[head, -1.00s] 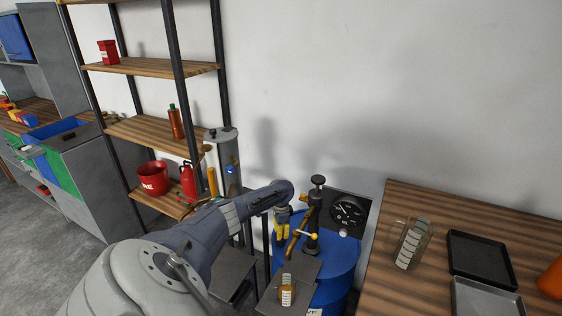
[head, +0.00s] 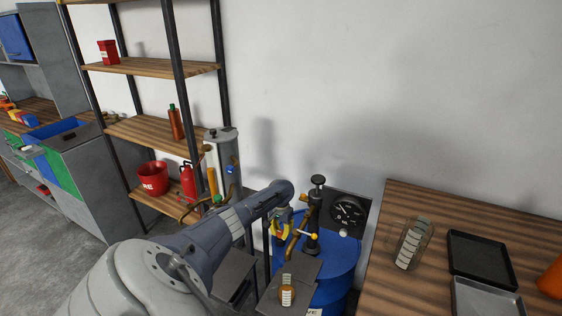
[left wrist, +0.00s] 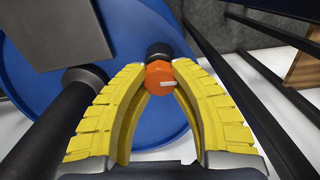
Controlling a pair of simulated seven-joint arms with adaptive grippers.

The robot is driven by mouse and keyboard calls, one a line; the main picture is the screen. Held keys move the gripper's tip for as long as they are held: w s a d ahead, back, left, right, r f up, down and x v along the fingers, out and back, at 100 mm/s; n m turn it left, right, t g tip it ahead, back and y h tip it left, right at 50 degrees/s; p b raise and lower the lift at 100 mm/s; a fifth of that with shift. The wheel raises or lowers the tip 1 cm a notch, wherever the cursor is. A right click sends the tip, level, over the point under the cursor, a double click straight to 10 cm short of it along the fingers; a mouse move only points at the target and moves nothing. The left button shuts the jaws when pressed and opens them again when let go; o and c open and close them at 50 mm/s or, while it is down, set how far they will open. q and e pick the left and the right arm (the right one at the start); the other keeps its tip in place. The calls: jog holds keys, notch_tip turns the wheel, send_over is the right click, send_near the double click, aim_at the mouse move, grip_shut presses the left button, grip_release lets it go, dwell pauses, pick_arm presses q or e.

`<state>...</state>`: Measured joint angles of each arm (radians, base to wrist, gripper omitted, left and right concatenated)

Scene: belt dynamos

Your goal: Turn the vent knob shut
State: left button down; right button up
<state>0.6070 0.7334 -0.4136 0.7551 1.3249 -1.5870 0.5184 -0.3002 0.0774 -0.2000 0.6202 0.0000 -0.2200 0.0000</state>
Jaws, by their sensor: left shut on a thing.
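The vent knob (left wrist: 160,78) is orange with a short pale mark pointing right in the left wrist view. It sits on a black stem (left wrist: 158,50) at the edge of the blue drum (left wrist: 120,25). The yellow fingers of my left gripper (left wrist: 159,72) are shut on the knob, one fingertip on each side. In the head view, my left gripper (head: 281,227) is at the left side of the blue drum (head: 342,262), and I cannot make out the knob there. My right gripper is not in view.
A black post (head: 314,215) with a lever ending in a yellow ball stands close right of my left gripper. A dial gauge (head: 348,212) is behind it. A wooden table (head: 480,222) with trays is at right; a shelf rack (head: 150,68) is at left.

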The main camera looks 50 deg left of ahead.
aim_at(281, 232)
pick_arm(q)
jog(key=shift+n, duration=0.4)
dwell(0.3)
jog(key=c, duration=1)
grip_release()
jog(key=shift+r, duration=0.1)
notch_tip(281, 232, up, 12)
